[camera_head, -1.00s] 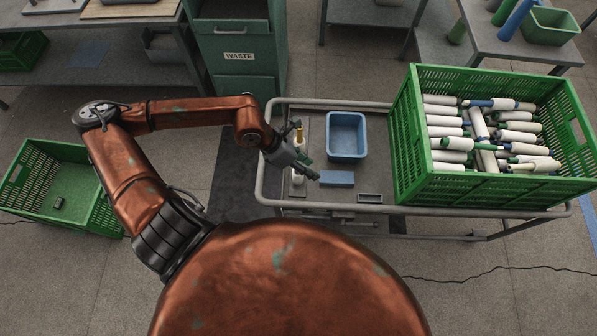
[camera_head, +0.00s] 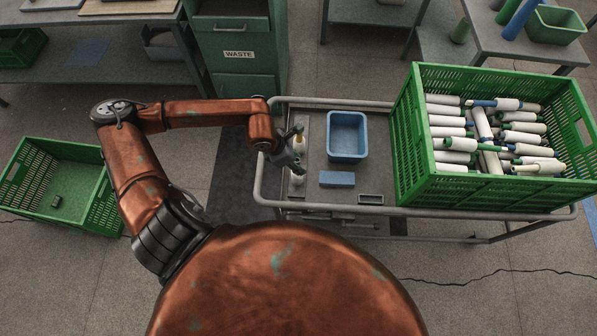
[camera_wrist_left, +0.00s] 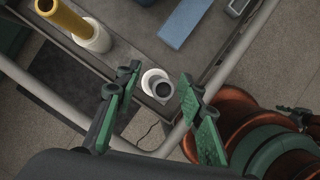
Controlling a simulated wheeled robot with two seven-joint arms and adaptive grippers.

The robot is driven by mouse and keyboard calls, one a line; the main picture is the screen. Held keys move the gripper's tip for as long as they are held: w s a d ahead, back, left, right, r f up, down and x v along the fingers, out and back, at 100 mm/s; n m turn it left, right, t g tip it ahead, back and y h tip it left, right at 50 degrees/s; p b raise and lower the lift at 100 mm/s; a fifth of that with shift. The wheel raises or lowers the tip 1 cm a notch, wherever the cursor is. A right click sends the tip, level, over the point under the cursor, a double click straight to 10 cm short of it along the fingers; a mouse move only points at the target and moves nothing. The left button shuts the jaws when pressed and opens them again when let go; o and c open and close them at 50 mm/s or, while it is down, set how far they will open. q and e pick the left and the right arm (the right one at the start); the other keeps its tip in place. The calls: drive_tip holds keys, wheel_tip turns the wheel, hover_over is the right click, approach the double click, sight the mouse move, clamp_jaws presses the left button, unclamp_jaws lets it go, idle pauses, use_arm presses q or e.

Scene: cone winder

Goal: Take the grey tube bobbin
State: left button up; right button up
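The grey tube bobbin (camera_wrist_left: 162,87), a white yarn package with a grey tube end, stands upright near the cart's front left corner. In the head view its white side (camera_head: 297,180) shows just in front of my left gripper (camera_head: 297,160). In the left wrist view my left gripper (camera_wrist_left: 158,95) is open. Its two green-padded fingers appear on either side of the bobbin, with gaps showing; I cannot tell how far down they reach.
A bobbin with a yellow tube (camera_wrist_left: 65,18) stands close by on the cart (camera_head: 262,180). A blue bin (camera_head: 347,155), a blue block (camera_head: 337,179) and a small grey tray (camera_head: 371,199) lie to the right. A green crate (camera_head: 410,150) holds many bobbins. Another green crate (camera_head: 25,205) is on the floor.

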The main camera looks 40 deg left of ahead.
use_arm(q)
drive_tip(key=shift+r, duration=0.1)
drive_tip(key=shift+c, duration=0.4)
clamp_jaws()
drive_tip(key=shift+r, duration=0.1)
